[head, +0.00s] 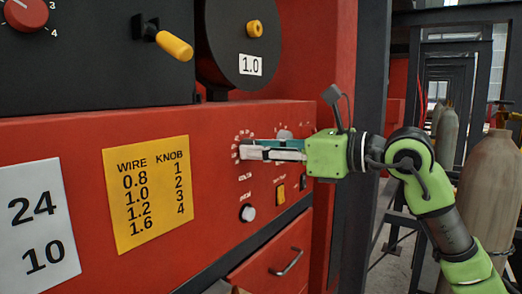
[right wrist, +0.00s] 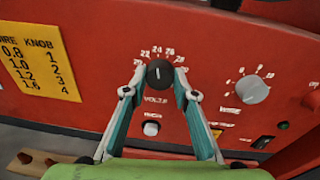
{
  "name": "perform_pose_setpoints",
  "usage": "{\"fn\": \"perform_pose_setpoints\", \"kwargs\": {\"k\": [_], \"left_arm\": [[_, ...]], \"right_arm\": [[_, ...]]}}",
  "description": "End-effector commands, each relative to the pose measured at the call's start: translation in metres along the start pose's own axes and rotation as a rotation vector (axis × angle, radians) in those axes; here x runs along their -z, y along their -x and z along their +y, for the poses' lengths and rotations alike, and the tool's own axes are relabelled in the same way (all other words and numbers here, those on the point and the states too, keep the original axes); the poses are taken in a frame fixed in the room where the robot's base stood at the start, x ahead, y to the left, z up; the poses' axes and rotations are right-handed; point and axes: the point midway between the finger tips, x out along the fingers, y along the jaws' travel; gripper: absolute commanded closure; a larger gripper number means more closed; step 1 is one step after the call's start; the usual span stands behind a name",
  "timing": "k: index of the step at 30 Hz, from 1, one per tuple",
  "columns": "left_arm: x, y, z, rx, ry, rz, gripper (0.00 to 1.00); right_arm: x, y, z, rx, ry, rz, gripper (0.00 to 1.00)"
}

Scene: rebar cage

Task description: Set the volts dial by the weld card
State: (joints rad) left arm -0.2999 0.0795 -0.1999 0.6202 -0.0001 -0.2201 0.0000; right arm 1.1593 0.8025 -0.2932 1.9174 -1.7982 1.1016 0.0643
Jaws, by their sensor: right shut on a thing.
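The volts dial (right wrist: 159,73) is a black knob on the red panel, inside a ring of white numbers from 20 to 28. Its pale mark points roughly up, near 24; I cannot read the exact setting. My right gripper (right wrist: 160,78) is shut on the dial, one finger at each side. In the head view the right gripper (head: 246,149) reaches in from the right, and its fingers hide the dial. The white weld card (head: 38,222) on the left of the panel reads 24 over 10. My left gripper is not in view.
A yellow wire and knob card (head: 147,190) is beside the weld card. A grey knob (right wrist: 252,89) sits right of the volts dial, with a white button (right wrist: 151,128) below the dial. A drawer handle (head: 287,263) sticks out lower down. Gas cylinders (head: 490,190) stand at right.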

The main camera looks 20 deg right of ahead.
Motion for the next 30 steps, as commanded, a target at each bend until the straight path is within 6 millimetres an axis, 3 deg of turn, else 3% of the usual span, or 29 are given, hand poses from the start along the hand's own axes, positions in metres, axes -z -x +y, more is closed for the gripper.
{"fn": "perform_pose_setpoints", "kwargs": {"k": [11,12,13,24,30], "left_arm": [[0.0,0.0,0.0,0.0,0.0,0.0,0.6],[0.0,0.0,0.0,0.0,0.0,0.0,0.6],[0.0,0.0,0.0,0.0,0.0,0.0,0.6],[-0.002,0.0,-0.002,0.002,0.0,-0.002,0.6],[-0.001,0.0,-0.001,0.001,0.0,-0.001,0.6]], "right_arm": [[0.001,0.0,0.0,0.0,-0.003,0.001,0.95],[0.001,0.0,0.0,0.0,-0.003,0.001,0.63],[0.001,0.0,0.0,0.0,-0.003,0.001,0.57],[0.0,0.002,-0.001,0.001,-0.002,0.0,0.57],[0.001,0.027,-0.002,0.004,-0.001,0.002,0.57]]}}
